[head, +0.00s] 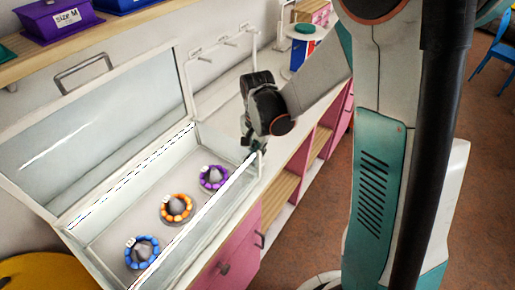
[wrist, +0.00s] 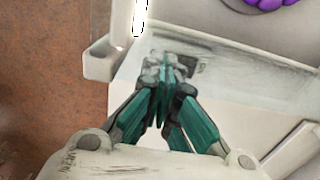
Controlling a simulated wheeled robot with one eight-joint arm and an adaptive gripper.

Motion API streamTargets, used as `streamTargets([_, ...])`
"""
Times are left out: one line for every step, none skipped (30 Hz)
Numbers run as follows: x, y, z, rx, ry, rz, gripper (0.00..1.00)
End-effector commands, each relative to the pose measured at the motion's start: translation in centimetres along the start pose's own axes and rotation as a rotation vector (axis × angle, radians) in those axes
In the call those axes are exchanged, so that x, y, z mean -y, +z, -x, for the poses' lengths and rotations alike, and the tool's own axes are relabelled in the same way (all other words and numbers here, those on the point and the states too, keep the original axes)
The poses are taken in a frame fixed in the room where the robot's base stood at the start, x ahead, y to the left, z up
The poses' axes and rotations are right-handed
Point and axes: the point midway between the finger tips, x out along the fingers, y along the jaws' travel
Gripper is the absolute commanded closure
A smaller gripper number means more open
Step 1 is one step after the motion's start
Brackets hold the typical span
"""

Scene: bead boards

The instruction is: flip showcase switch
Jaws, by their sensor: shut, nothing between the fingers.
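The showcase (head: 180,249) is a white, glass-sided case with its lid (head: 100,128) raised. Bright strips run along its edges, and one lit strip (wrist: 139,17) shows at the top of the wrist view. My gripper (head: 254,146) is at the right end of the showcase, by its near corner. In the wrist view my gripper (wrist: 164,72) is shut and empty, its fingertips together over the case's end. A small dark patch (wrist: 194,66) shows right beside the fingertips; it may be the switch, but the fingers partly hide it. I cannot tell its position or whether they touch it.
Blue (head: 142,252), orange (head: 176,208) and purple (head: 214,177) bead rings lie inside the showcase. A white rack (head: 222,88) stands behind my gripper. A shelf (head: 95,47) with coloured bins hangs at upper left. Open floor (head: 320,225) lies right of the pink cabinets.

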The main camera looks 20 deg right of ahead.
Motion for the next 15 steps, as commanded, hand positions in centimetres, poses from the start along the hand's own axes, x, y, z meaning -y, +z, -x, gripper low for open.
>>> streamTargets([-0.01,0.01,-0.29,0.000,0.000,0.000,1.00])
streamTargets([-0.02,0.01,-0.36,0.000,0.000,0.000,1.00])
streamTargets([-0.02,0.01,-0.41,0.000,0.000,0.000,1.00])
streamTargets([-0.02,0.02,-0.43,0.000,0.000,0.000,1.00])
streamTargets([-0.03,0.02,-0.43,0.000,0.000,0.000,1.00])
streamTargets([-0.03,0.02,-0.42,0.000,0.000,0.000,1.00])
streamTargets([-0.02,0.02,-0.41,0.000,0.000,0.000,1.00])
streamTargets([-0.02,0.02,-0.40,0.000,0.000,0.000,1.00])
streamTargets([-0.02,0.02,-0.40,0.000,0.000,0.000,1.00])
streamTargets([-0.02,0.02,-0.39,0.000,0.000,0.000,1.00])
streamTargets([-0.02,0.01,-0.39,0.000,0.000,0.000,1.00])
streamTargets([-0.02,0.01,-0.40,0.000,-0.001,0.000,1.00])
streamTargets([-0.04,0.01,-0.45,0.000,-0.003,0.000,1.00])
streamTargets([-0.08,0.00,-0.55,0.000,-0.009,-0.001,1.00])
streamTargets([-0.16,0.00,-0.76,0.001,-0.022,-0.001,1.00])
